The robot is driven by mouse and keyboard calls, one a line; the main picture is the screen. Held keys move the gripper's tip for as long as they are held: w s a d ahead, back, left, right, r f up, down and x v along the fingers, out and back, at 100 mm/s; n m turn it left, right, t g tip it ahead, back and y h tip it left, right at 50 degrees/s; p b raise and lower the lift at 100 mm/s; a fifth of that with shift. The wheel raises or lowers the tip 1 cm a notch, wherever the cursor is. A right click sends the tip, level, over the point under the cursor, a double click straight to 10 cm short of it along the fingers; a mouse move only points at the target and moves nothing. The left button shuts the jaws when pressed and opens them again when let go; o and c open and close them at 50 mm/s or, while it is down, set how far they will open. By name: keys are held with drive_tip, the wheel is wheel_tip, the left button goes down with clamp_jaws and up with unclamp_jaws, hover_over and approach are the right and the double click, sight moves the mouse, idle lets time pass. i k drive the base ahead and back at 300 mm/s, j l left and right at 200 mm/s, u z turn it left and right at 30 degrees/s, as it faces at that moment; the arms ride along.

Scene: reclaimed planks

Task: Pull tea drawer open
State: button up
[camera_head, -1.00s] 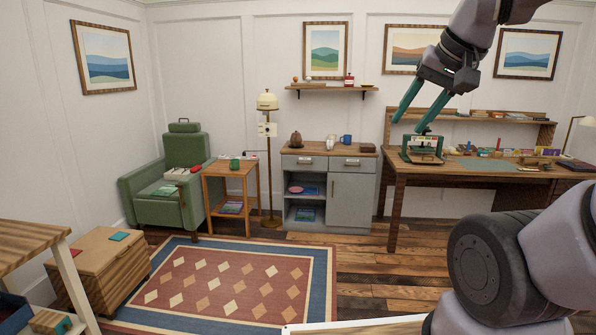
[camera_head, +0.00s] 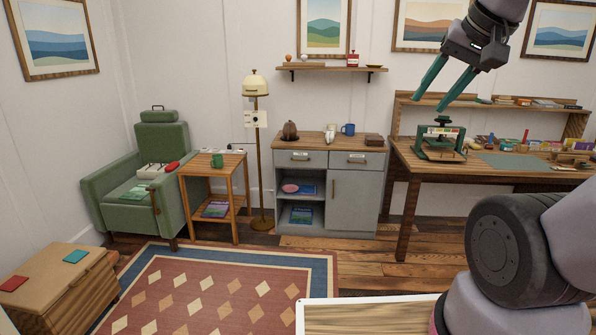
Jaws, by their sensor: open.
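The grey cabinet (camera_head: 350,203) stands against the back wall with a wooden top. It has two drawers side by side, both shut. The left drawer (camera_head: 300,158) and the right drawer (camera_head: 357,160) each carry a small label and a handle. The left label seems to read tea, but it is too small to be sure. My gripper (camera_head: 431,106) is up at the right of the picture, with its two green fingers apart and nothing between them. It appears in front of the desk, to the right of the cabinet and away from the drawers.
A desk (camera_head: 405,160) with a green press (camera_head: 440,142) stands right of the cabinet. A floor lamp (camera_head: 257,150), side table (camera_head: 218,167) and green armchair (camera_head: 140,210) stand left. A pale-edged wooden surface (camera_head: 370,316) is at the bottom. The rug (camera_head: 215,290) and floor before the cabinet look clear.

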sight(282, 158)
drive_tip(key=i, duration=1)
drive_tip(key=i+l+u, duration=0.15)
drive_tip(key=i, duration=0.9)
drive_tip(key=i+l+u, duration=0.1)
drive_tip(key=i+u, duration=0.15)
drive_tip(key=i, duration=0.2)
drive_tip(key=i+l+u, duration=0.25)
drive_tip(key=i, duration=0.15)
drive_tip(key=i+l+u, duration=0.3)
drive_tip(key=i, duration=0.15)
